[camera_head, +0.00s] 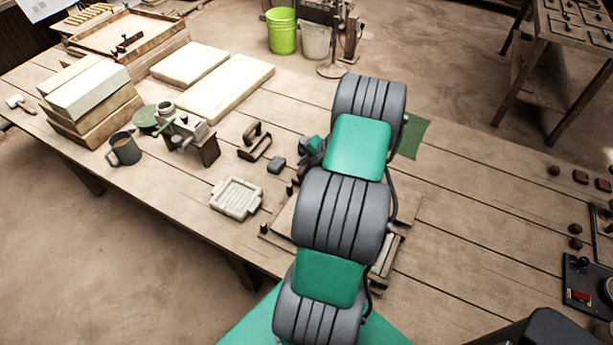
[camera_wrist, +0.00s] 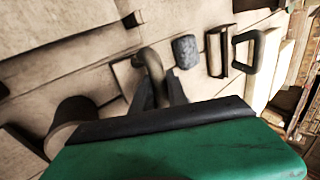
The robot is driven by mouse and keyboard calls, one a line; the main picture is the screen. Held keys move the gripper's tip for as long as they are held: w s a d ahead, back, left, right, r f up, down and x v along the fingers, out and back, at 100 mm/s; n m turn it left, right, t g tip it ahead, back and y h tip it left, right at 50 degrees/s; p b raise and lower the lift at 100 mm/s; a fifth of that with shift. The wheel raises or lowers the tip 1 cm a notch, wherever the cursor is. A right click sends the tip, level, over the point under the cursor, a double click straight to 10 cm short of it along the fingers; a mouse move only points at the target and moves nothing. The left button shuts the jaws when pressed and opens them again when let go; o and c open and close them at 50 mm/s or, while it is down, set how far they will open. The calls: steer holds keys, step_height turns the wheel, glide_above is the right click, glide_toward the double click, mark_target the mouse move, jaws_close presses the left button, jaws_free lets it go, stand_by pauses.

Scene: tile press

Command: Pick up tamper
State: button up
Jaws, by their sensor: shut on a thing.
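My gripper (camera_wrist: 160,88) is shut on that handle, with a dark finger on either side. In the head view my arm covers most of this spot, and I cannot make out the tamper there. I cannot tell whether its base touches the table.
A pale ribbed tray (camera_head: 236,197) is nearer. A mug (camera_head: 123,149) and stacked blocks (camera_head: 92,93) stand farther left. Planks on the right are largely clear.

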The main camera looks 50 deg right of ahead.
jaws_close()
stand_by(0.8)
steer(key=shift+r, duration=0.15)
steer(key=shift+d+r, duration=0.1)
steer(key=shift+r, duration=0.15)
steer(key=r+b, duration=0.1)
steer(key=r, duration=0.2)
steer(key=shift+s, duration=0.2)
steer(key=s+a+r+b, duration=0.2)
steer(key=s+a+r, duration=0.5)
steer(key=s, duration=0.5)
step_height(320, 180, up, 2)
steer(key=shift+r, duration=0.15)
